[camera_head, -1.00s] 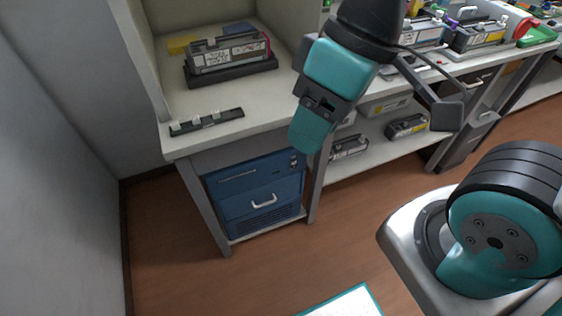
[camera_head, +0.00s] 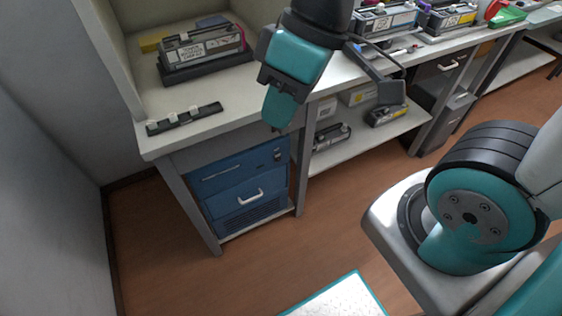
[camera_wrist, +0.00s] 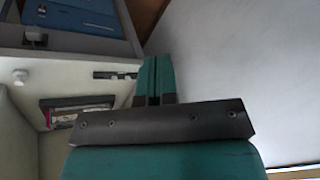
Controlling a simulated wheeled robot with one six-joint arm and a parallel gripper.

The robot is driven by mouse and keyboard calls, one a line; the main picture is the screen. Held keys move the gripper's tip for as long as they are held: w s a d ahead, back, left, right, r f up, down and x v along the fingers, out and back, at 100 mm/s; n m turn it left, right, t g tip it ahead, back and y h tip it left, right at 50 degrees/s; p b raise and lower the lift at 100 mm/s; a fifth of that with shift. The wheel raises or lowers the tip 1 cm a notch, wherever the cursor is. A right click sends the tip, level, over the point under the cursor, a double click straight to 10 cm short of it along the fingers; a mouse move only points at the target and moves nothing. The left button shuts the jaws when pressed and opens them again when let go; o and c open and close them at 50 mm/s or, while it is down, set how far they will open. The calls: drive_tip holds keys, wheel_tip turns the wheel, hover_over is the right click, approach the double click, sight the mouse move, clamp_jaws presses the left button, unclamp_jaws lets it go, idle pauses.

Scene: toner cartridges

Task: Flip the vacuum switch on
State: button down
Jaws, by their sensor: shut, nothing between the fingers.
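The blue vacuum unit (camera_head: 232,205) stands on a low shelf under the bench, with a white handle (camera_head: 251,196) and a vent on its front. A small dark switch (camera_head: 277,155) sits at the upper right of its front; its position is too small to tell. My gripper (camera_head: 277,118) points down in front of the bench edge, above the switch in the picture and apart from the unit. Its teal fingers are shut and empty. In the wrist view the fingers (camera_wrist: 152,76) are together, and part of the blue unit (camera_wrist: 75,18) shows at the upper left.
On the bench are a toner cartridge (camera_head: 200,50) on a dark stand and a black strip (camera_head: 184,118) with pale clips. A bench leg (camera_head: 302,175) stands right of the unit. A lower shelf (camera_head: 350,146) holds more cartridges.

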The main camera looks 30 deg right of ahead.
sight(278, 157)
drive_tip(key=w+d+f+n+t+y+b, duration=0.1)
drive_tip(key=w+d+f+n+b, duration=0.2)
drive_tip(key=w+f, duration=0.55)
drive_tip(key=w+d+f+n+t+b, duration=0.1)
drive_tip(key=w+d+f+b, duration=0.4)
drive_tip(key=f, duration=0.6)
drive_tip(key=w+d+f+n+t+b, duration=0.1)
drive_tip(key=d+f, duration=0.3)
drive_tip(key=f, duration=0.4)
drive_tip(key=w+d+f+n+t+b, duration=0.1)
drive_tip(key=w+d+f+n+b, duration=0.1)
drive_tip(key=f, duration=0.6)
drive_tip(key=w+d+f+n+t+h+b, duration=0.1)
drive_tip(key=w+d+f+b, duration=0.2)
drive_tip(key=d+f, duration=0.2)
wheel_tip(278, 157, down, 4)
drive_tip(key=shift+w+d+r+n, duration=0.15)
drive_tip(key=shift+d+r+n, duration=0.05)
drive_tip(key=shift+d+n, duration=0.2)
drive_tip(key=shift+a+f, duration=0.1)
drive_tip(key=shift+w+a+f+b, duration=0.15)
drive_tip(key=shift+w+a+f, duration=0.45)
drive_tip(key=shift+w+f, duration=0.8)
drive_tip(key=shift+w+a+f+b, duration=0.15)
drive_tip(key=shift+w+a+f, duration=0.45)
drive_tip(key=shift+w+f, duration=0.8)
drive_tip(key=shift+w+a+f+b, duration=0.15)
drive_tip(key=shift+w+a+f, duration=0.45)
drive_tip(key=shift+w+f, duration=0.8)
